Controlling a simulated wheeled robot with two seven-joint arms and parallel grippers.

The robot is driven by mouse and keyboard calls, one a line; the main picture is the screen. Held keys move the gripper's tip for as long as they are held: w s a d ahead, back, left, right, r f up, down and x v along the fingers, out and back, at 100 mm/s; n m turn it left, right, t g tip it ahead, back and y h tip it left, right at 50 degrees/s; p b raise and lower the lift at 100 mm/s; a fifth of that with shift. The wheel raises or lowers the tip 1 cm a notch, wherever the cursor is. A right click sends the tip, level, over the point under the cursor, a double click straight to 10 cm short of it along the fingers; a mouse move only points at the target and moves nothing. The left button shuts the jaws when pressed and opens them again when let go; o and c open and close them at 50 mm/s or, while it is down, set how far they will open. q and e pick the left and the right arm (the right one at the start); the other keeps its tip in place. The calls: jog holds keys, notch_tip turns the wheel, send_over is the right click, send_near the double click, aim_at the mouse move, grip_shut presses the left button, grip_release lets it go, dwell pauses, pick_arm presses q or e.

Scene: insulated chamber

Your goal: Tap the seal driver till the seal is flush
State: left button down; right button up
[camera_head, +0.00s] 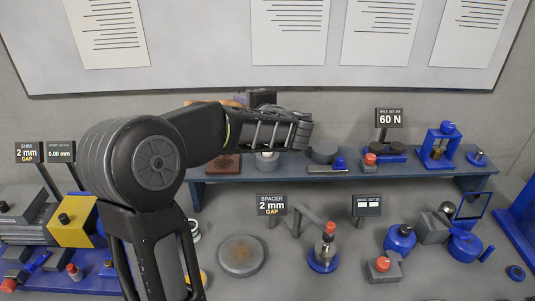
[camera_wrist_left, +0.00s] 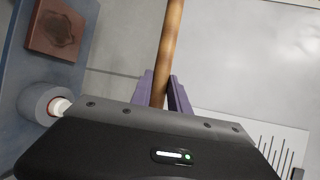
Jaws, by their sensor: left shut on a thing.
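My left gripper (camera_head: 241,101) is above the back shelf, mostly hidden behind my own wrist. In the left wrist view its purple fingers (camera_wrist_left: 166,92) are shut on a wooden handle (camera_wrist_left: 168,45); the tool's head is out of that view. On the shelf below is a grey cylinder (camera_head: 267,163) with a pale piece at its top; it also shows in the left wrist view (camera_wrist_left: 38,103), apart from the handle. I cannot tell for sure whether this is the seal driver, and the seal's seating is not visible. My right gripper is not in view.
A brown block (camera_head: 224,164) sits left of the cylinder on the blue shelf (camera_head: 340,179). A grey half-round part (camera_head: 322,155) is to the right. In front stand a round metal plate (camera_head: 241,256) and a red-topped post (camera_head: 328,245). Display signs (camera_head: 272,205) rise between.

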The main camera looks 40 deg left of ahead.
pick_arm(q)
jog(key=shift+r, duration=1.6)
jog(key=c, duration=1.9)
grip_release()
grip_shut()
